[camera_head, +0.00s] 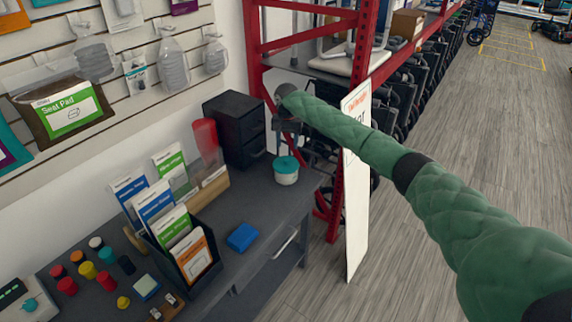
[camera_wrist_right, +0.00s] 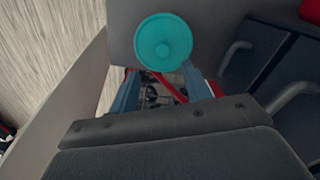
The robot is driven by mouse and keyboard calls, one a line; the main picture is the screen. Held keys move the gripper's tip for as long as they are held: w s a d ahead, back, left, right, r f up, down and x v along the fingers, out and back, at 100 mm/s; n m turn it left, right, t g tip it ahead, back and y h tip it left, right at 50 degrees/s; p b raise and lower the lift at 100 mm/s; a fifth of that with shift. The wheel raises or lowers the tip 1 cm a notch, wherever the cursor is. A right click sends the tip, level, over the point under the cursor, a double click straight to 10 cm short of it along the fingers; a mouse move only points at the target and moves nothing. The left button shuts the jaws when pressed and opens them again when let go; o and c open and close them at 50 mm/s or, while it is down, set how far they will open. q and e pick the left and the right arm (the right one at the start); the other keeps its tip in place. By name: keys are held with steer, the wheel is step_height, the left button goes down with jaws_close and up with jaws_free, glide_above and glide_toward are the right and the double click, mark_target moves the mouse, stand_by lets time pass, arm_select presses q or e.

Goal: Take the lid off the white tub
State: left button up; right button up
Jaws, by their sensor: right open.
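The white tub (camera_head: 286,178) stands upright near the right end of the grey counter. Its round teal lid (camera_head: 286,165) sits on top. In the right wrist view the lid (camera_wrist_right: 163,42) shows from above, just beyond my fingertips, and hides the tub's body. My right gripper (camera_head: 288,140) is above the tub in the head view, with the forearm coming in from the right. In the right wrist view its two blue-grey fingers (camera_wrist_right: 160,84) are spread with nothing between them. I cannot tell the exact gap to the lid. My left gripper is not in view.
A black drawer unit (camera_head: 236,130) stands behind and left of the tub. A brochure rack (camera_head: 190,262), a blue block (camera_head: 242,237) and several small coloured caps share the counter (camera_head: 260,212). A red shelf frame (camera_head: 335,190) and white sign (camera_head: 356,190) stand close on the right.

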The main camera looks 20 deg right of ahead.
mark_target(286, 159)
steer(key=shift+a+m, duration=0.1)
steer(key=shift+m, duration=0.6)
steer(key=shift+f, duration=0.2)
step_height(286, 159, down, 2)
steer(key=shift+f+p, duration=0.1)
steer(key=shift+p, duration=0.35)
steer(key=f+p, duration=0.1)
steer(key=f, duration=0.1)
steer(key=f+p, duration=0.1)
steer(key=f, duration=0.1)
steer(key=shift+w+a+f, duration=0.1)
steer(key=shift+w+a, duration=0.05)
steer(key=shift+w, duration=0.05)
steer(key=shift+f, duration=0.55)
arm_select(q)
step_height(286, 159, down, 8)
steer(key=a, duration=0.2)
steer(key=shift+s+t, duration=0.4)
arm_select(e)
steer(key=shift+c, duration=0.2)
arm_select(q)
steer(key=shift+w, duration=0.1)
arm_select(e)
steer(key=c, duration=1)
